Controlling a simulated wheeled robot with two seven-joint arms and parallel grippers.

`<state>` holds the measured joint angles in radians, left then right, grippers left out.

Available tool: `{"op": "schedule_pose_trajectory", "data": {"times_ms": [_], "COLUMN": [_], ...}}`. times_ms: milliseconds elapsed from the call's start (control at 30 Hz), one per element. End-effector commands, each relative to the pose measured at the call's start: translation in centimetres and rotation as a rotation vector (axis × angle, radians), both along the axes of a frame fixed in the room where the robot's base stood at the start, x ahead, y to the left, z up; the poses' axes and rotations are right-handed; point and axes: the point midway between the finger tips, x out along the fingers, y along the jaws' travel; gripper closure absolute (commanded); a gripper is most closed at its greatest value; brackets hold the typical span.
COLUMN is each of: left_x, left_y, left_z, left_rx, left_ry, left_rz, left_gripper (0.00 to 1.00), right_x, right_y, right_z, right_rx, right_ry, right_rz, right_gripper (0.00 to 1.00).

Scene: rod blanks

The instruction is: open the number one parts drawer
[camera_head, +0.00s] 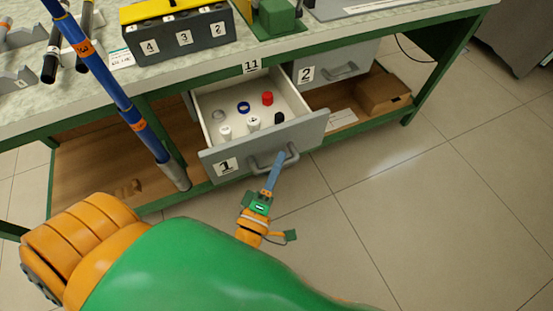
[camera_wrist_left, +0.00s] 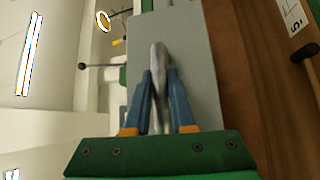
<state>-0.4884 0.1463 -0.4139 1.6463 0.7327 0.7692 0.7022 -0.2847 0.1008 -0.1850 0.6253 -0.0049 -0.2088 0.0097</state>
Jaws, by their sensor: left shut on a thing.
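The number one drawer (camera_head: 224,166) is pulled out from under the bench, with its white inside showing in the head view. Its grey front carries a "1" label and a bar handle (camera_head: 291,158). My left gripper (camera_head: 279,160) reaches up to this handle from below and is shut on it. In the left wrist view, the blue fingers (camera_wrist_left: 158,95) stand on both sides of the grey handle (camera_wrist_left: 159,60) in front of the grey drawer front (camera_wrist_left: 195,50). My right gripper is not in view.
In the drawer lie a red cap (camera_head: 267,98), a blue ring (camera_head: 243,107) and several other small parts. Drawer two (camera_head: 345,67) looks shut. A long blue rod (camera_head: 103,73) with orange bands slants before the bench at left. A box (camera_head: 384,95) stands on the lower shelf.

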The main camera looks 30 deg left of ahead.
Motion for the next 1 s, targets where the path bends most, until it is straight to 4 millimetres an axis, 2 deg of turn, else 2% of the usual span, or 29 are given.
{"op": "schedule_pose_trajectory", "data": {"times_ms": [167,200,267,300,600,900,1000], "left_x": [0.0,0.0,0.0,0.0,-0.3,-6.0,-6.9], "left_y": [0.0,0.0,0.0,0.0,0.0,-0.4,-0.5], "left_z": [-0.1,-0.1,-0.1,-0.1,-0.1,-1.1,-1.1], "left_rx": [0.000,0.000,0.000,0.000,0.001,0.002,0.001], "left_ry": [0.002,0.002,0.002,0.002,0.002,0.006,0.003], "left_rz": [-0.001,-0.001,-0.001,-0.001,-0.001,-0.002,-0.001], "left_gripper": [1.00,0.70,0.53,0.48,0.48,0.48,0.48], "right_x": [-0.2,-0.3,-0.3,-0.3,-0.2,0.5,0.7], "right_y": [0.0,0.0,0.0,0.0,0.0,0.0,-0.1], "right_z": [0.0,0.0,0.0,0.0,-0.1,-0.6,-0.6], "right_rx": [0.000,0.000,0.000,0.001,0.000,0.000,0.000], "right_ry": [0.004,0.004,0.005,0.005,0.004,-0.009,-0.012], "right_rz": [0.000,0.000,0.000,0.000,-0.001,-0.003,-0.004], "right_gripper": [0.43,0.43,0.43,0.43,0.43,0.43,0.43]}}
